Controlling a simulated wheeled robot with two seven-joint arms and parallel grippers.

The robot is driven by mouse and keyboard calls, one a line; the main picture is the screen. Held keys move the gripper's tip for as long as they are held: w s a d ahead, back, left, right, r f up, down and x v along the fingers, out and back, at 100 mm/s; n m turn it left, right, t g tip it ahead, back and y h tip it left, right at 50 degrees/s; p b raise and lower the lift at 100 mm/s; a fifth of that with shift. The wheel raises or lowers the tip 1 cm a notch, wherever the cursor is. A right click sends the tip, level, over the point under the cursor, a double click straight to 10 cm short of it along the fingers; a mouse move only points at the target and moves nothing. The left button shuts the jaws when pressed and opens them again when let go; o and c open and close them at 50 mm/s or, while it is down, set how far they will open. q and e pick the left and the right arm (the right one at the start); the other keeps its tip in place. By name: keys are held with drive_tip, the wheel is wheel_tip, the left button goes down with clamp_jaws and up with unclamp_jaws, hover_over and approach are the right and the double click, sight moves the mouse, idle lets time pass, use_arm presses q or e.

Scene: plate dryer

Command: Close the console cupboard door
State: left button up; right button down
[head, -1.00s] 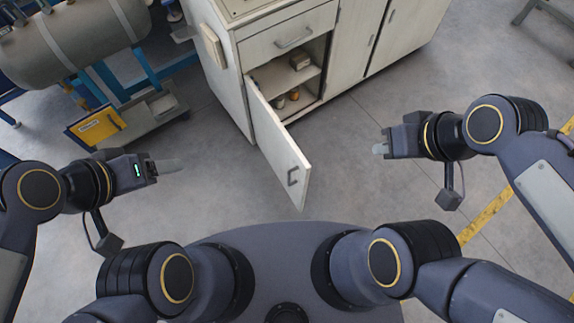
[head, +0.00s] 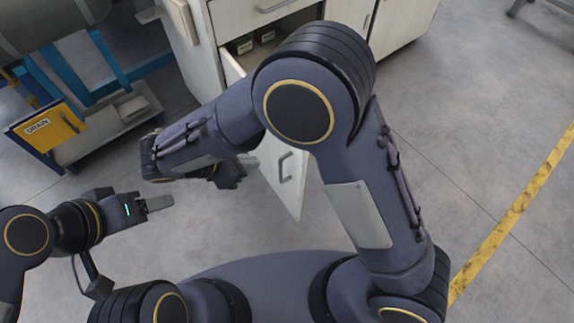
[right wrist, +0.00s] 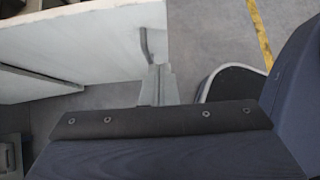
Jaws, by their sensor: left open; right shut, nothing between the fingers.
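The console cupboard (head: 208,75) stands at the top centre of the head view. Its pale door (head: 290,195) hangs open toward me, with a dark handle (head: 287,167) near its free edge. My right arm crosses in front and hides part of the door and opening. My right gripper (head: 250,163) is shut and empty, close to the door's left side. In the right wrist view its fingers (right wrist: 160,78) are near the door (right wrist: 85,40) and its handle (right wrist: 147,45); contact cannot be told. My left gripper (head: 160,204) is open and empty, left of the door.
Small boxes (head: 264,37) sit inside the cupboard below a drawer (head: 262,12). A blue-framed rig with a yellow sign (head: 45,128) stands at the left.

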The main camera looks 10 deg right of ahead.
drive_tip(key=b, duration=0.3)
approach(286, 158)
wheel_tip(286, 158, down, 2)
drive_tip(key=s+d, duration=0.2)
drive_tip(key=d, duration=0.1)
drive_tip(key=w+d, duration=0.2)
drive_tip(key=d, duration=0.1)
drive_tip(key=shift+f, duration=0.15)
drive_tip(key=shift+w+d, duration=0.15)
drive_tip(key=shift+d, duration=0.2)
drive_tip(key=shift+d, duration=0.1)
